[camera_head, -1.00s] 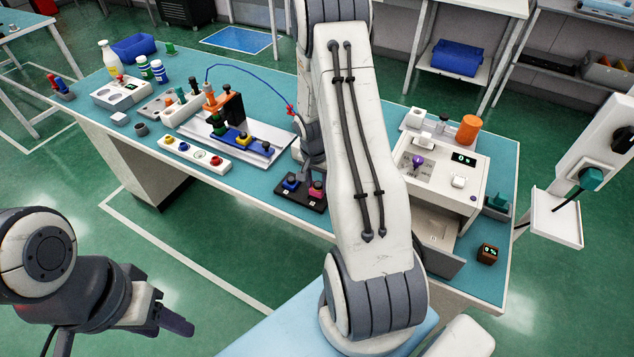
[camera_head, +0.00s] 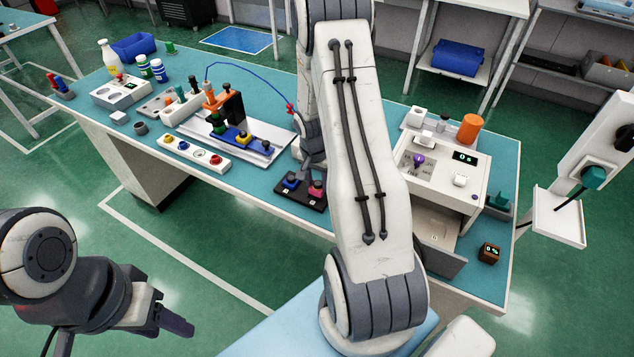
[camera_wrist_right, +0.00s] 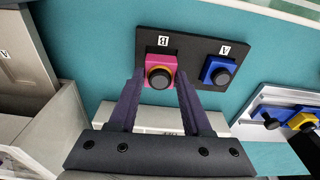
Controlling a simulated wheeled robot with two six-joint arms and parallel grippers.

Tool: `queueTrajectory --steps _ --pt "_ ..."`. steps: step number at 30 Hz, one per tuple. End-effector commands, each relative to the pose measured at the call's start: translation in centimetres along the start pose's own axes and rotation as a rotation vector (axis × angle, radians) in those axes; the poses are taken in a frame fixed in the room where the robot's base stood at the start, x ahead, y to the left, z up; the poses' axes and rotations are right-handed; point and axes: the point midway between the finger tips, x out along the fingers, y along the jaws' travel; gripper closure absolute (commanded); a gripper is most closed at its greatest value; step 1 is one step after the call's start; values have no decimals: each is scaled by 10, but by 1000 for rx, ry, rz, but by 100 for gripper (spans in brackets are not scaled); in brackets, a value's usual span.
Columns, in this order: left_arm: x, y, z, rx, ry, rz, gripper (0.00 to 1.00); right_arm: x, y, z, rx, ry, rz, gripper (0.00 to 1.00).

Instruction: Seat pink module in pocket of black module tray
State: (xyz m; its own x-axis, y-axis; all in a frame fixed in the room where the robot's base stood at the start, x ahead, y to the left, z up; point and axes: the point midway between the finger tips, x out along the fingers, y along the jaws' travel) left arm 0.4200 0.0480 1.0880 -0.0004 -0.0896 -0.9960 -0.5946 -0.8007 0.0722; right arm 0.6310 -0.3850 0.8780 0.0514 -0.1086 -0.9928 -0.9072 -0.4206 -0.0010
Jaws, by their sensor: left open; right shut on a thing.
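The black module tray (camera_head: 290,203) lies on the bench; in the right wrist view it (camera_wrist_right: 190,47) carries white marks A and B. The pink module (camera_wrist_right: 160,66), with a black round knob, is at the B end of the tray; in the head view it (camera_head: 317,189) is partly covered by my gripper. I cannot tell whether it is fully down in its pocket. A blue module (camera_wrist_right: 219,73) sits at the A end. My right gripper (camera_wrist_right: 160,85) is shut on the pink module, one finger on each side. My left gripper (camera_head: 178,322) is open and empty, away from the bench.
A blue tray part with yellow and blue modules (camera_head: 240,138) and a white strip with coloured buttons (camera_head: 193,153) stand left of the black tray. A white machine (camera_head: 447,168) with an open drawer stands right. My right arm hides the bench between.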

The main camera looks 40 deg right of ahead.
Motion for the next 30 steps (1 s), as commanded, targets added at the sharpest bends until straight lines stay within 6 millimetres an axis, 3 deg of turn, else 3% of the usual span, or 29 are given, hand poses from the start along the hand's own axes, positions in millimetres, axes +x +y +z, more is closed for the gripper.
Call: queueTrajectory --steps 30 --pt "13 -1 1 0 0 0 50 11 0 2 0 0 0 100"
